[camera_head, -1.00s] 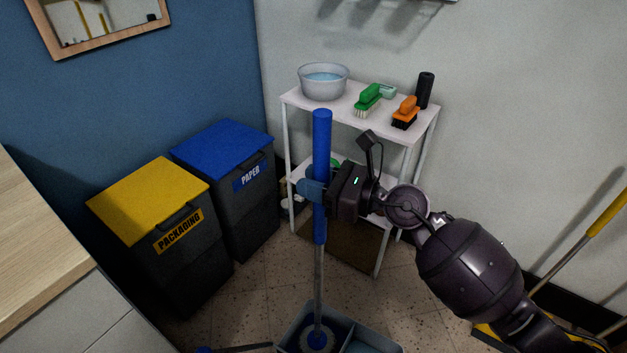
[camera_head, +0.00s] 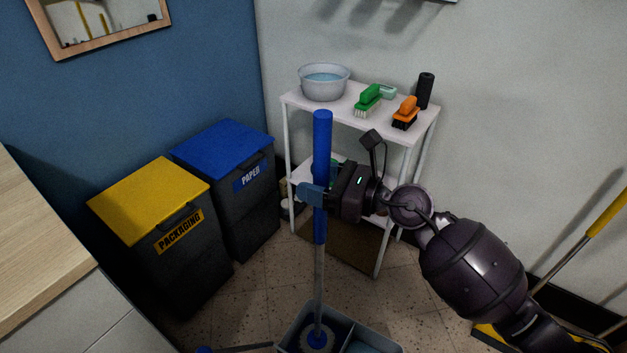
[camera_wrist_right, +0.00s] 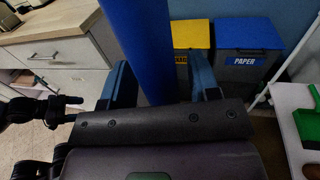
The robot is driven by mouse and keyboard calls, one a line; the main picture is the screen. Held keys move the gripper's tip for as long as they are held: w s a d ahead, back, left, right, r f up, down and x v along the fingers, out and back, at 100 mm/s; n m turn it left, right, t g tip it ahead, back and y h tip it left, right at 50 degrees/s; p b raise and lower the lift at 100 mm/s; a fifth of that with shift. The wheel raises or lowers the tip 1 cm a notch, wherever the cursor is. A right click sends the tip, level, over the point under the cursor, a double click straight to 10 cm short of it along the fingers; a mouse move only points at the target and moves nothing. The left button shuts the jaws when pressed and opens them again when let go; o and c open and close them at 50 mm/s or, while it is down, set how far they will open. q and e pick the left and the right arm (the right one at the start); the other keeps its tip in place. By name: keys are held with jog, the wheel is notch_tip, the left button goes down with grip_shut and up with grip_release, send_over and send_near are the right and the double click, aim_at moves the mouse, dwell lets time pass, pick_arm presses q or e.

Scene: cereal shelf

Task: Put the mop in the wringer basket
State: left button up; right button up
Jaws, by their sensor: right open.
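The mop has a blue grip (camera_head: 322,150) on a grey pole (camera_head: 319,275) and stands nearly upright. Its round head (camera_head: 318,337) is down in the left part of the grey-blue bucket (camera_head: 371,328), where the wringer basket sits; the basket's lower part is cut off by the frame. My right gripper (camera_head: 312,195) is open, with its blue fingers on either side of the blue grip. In the right wrist view the grip (camera_wrist_right: 143,45) passes between the open fingers (camera_wrist_right: 165,85).
The yellow-lidded packaging bin (camera_head: 150,200) and blue-lidded paper bin (camera_head: 222,155) stand left of the mop. A white shelf (camera_head: 340,108) behind holds a basin (camera_head: 323,82), a green brush (camera_head: 368,100) and an orange brush (camera_head: 406,112). A wooden-topped counter (camera_head: 40,255) is at left.

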pick_arm(q)
jog(key=shift+w+d+f+b, duration=0.1)
jog(key=shift+w+b, duration=0.2)
jog(key=shift+w, duration=0.05)
pick_arm(e)
jog(key=v, duration=1.1)
jog(key=shift+d, duration=0.3)
pick_arm(q)
jog(key=shift+s, duration=0.15)
pick_arm(e)
jog(key=shift+s+f, duration=0.1)
jog(key=shift+s, duration=0.05)
jog(key=s+d+f+n+t+h, duration=0.35)
jog(key=d+f+n+h, duration=0.2)
jog(key=n, duration=0.55)
jog(key=s+d+f+n+t+h, duration=0.2)
jog(key=s+d+f+n+h, duration=0.4)
jog(key=n, duration=0.5)
jog(key=s+d+f+n+t+h, duration=0.3)
jog(key=f+n, duration=0.5)
jog(key=n, duration=0.3)
jog(key=s+d+f+m+g+h, duration=0.2)
jog(key=s+f+m+g, duration=0.2)
jog(key=s+f+m, duration=0.4)
jog(key=s+m, duration=0.1)
jog(key=s, duration=0.2)
jog(key=shift+s+g, duration=0.35)
jog(key=shift+d+r, duration=0.15)
